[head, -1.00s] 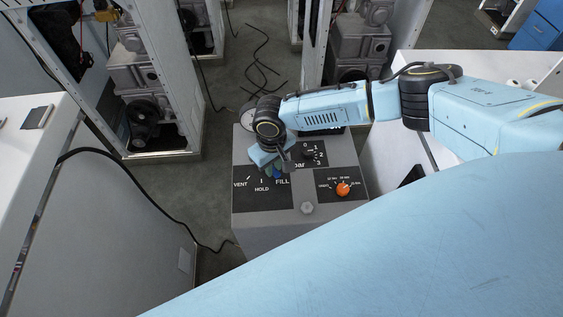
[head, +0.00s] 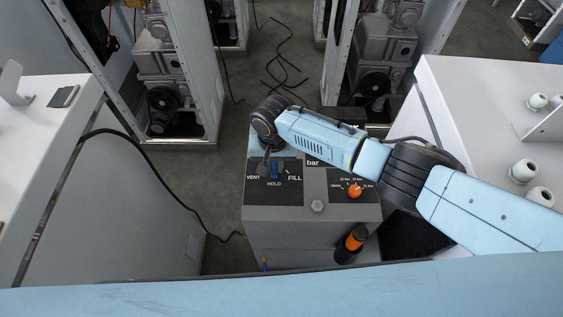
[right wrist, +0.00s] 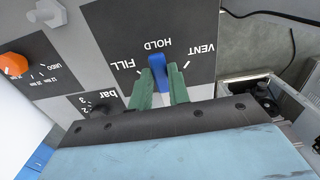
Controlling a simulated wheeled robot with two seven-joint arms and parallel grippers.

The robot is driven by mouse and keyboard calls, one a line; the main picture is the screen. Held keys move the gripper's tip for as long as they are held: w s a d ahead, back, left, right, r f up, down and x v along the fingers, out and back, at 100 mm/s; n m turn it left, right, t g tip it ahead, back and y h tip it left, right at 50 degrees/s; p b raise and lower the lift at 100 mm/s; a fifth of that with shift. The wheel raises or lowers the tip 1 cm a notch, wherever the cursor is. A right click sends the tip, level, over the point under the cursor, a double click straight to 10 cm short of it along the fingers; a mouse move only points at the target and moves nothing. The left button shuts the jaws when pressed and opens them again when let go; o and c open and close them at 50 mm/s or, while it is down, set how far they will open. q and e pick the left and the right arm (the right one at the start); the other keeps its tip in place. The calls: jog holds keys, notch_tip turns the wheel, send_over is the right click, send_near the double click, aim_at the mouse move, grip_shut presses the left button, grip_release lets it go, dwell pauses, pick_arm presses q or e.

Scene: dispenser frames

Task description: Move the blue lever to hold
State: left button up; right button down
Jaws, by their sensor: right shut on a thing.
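The blue lever (head: 274,169) is on the black VENT/HOLD/FILL plate (head: 258,190) of the grey console. It stands at the HOLD label, between VENT on the left and FILL on the right. In the right wrist view, where the lettering is upside down, the lever (right wrist: 158,68) lines up with HOLD. My right gripper (right wrist: 160,80) has its green fingers shut on the lever, one on each side. In the head view my right gripper (head: 276,167) reaches down over the plate, and its wrist hides part of the console. My left gripper is out of view.
An orange knob (head: 355,190) and a grey hex bolt (head: 317,206) are on the console to the right. A black and orange cylinder (head: 351,244) stands at its front right. White counters lie left (head: 30,130) and right (head: 480,110). A black cable hangs at left.

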aim_at(274, 169)
jog(key=shift+w, duration=0.1)
dwell(0.3)
jog(key=c, duration=1.3)
grip_release()
notch_tip(274, 169, up, 13)
jog(key=shift+r+p, duration=0.2)
jog(key=shift+p, duration=0.4)
